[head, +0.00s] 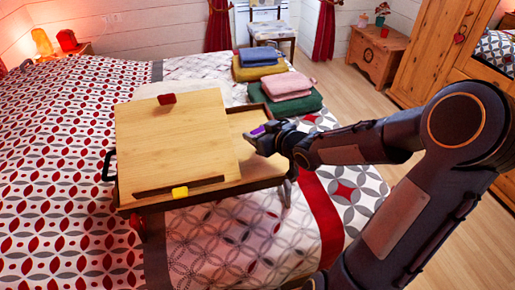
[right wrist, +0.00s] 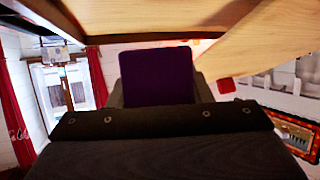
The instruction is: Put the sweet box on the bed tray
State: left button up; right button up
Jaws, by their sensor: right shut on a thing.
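The bed tray (head: 130,204) is a light wooden tray with a dark frame, standing on the bed with a raised board (head: 175,140) over its left and middle part. My right gripper (head: 262,136) is at the tray's right side, shut on a small purple box, which I take to be the sweet box (head: 258,131). The purple box (right wrist: 157,75) also shows between the fingers in the right wrist view, with the tray's wood (right wrist: 150,15) close by. I cannot tell whether the box touches the tray. My left gripper is not in view.
A red piece (head: 167,98) and a yellow piece (head: 180,191) are on the board. Folded towels (head: 285,85) in several colours lie on the bed (head: 65,150) behind the tray. A wooden chest (head: 376,55) and wardrobe (head: 430,55) stand beyond open floor (head: 345,95).

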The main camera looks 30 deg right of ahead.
jog(key=shift+w+d+f, duration=0.15)
jog(key=shift+w+f, duration=0.35)
jog(key=shift+f, duration=0.15)
jog(key=shift+w+d+f+b, duration=0.15)
jog(key=shift+f+b, duration=0.6)
jog(key=shift+f, duration=0.95)
jog(key=shift+f, duration=0.2)
jog(key=o, duration=1)
